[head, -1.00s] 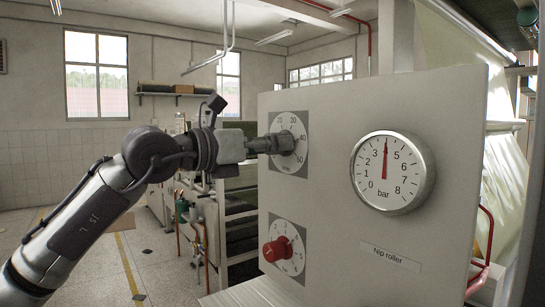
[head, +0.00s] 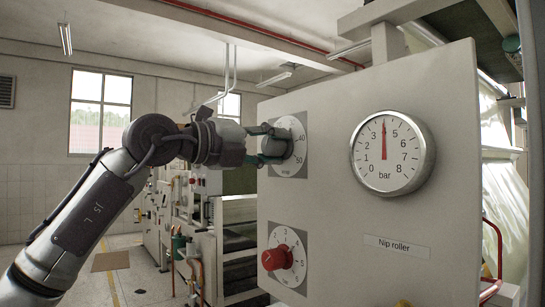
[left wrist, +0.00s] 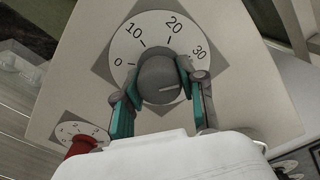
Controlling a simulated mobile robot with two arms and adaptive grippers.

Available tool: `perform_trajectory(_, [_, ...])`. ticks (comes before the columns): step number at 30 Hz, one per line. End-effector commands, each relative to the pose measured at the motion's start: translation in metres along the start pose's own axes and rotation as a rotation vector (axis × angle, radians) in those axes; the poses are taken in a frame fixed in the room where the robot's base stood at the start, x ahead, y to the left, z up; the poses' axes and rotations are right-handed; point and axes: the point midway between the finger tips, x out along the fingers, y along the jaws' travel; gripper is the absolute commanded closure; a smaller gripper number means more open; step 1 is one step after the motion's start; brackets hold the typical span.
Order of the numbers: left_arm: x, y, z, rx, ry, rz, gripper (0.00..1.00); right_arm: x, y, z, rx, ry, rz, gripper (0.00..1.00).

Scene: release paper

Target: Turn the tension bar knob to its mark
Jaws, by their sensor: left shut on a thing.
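My left gripper (head: 268,145) is shut on the round grey knob (head: 279,147) of the upper dial, one finger on each side. The left wrist view shows the grey knob (left wrist: 158,72) between the teal fingers; a pale line on its face lies towards the lower right. The upper dial (left wrist: 148,35) reads 0, 10, 20 and 30 there. A red knob (head: 277,258) sits on the lower dial, untouched. No readable label says which knob is the tension one, and I make out no target mark. My right gripper is not in view.
A round gauge (head: 392,153) marked bar is right of the dials, its needle pointing nearly straight up. A "Nip roller" label (head: 397,246) is below it on the pale panel (head: 345,230). Machinery stands behind on the left.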

Motion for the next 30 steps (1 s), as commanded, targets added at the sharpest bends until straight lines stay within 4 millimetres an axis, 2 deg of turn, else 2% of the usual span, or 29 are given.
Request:
perform_trajectory(9, [0.0005, 0.0010, -0.0007, -0.099, 0.001, 0.002, 0.95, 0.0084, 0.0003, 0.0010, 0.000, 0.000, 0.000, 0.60])
perform_trajectory(23, [0.0006, 0.0005, -0.0005, -0.112, 0.002, 0.002, 0.95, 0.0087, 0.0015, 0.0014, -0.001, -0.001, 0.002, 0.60])
perform_trajectory(24, [0.0005, 0.0006, -0.0005, -0.112, 0.002, 0.002, 0.58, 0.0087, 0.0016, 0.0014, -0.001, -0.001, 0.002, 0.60])
perform_trajectory(28, [0.0005, 0.0005, -0.0005, -0.111, 0.001, 0.002, 0.37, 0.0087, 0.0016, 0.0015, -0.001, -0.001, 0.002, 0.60])
perform_trajectory(30, [0.0004, 0.0003, -0.0004, -0.111, 0.001, 0.002, 0.34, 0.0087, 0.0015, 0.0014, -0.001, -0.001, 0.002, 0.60])
